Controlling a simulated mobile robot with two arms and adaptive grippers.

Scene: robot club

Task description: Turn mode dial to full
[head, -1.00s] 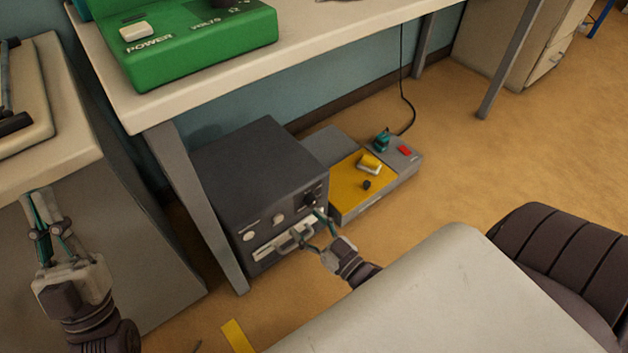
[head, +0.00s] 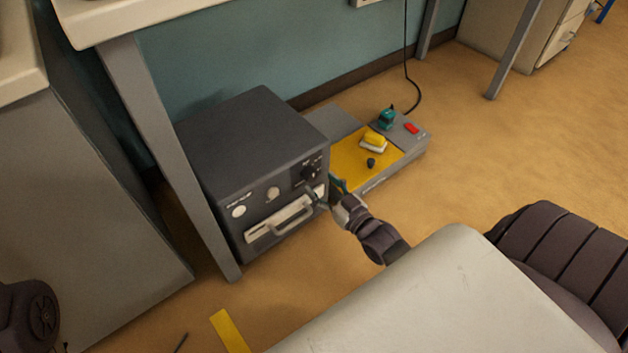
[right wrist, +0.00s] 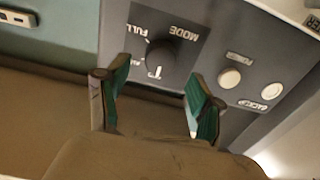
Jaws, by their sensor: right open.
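The black round mode dial (head: 311,172) is at the upper right of the dark grey box's front panel (head: 288,200). In the right wrist view the dial (right wrist: 162,57) appears upside down, with "FULL" and "MODE" printed beside it. A small white mark shows at its lower edge; I cannot tell its setting for sure. My right gripper (head: 328,189) is at the panel's right side, close to the dial. In the right wrist view its two green-padded fingers (right wrist: 150,80) are apart, one to each side below the dial, with nothing between them. My left gripper is out of view.
A table leg (head: 165,150) stands close to the box's left. A yellow-topped grey unit (head: 365,165) sits to the right. Floor in front is mostly clear.

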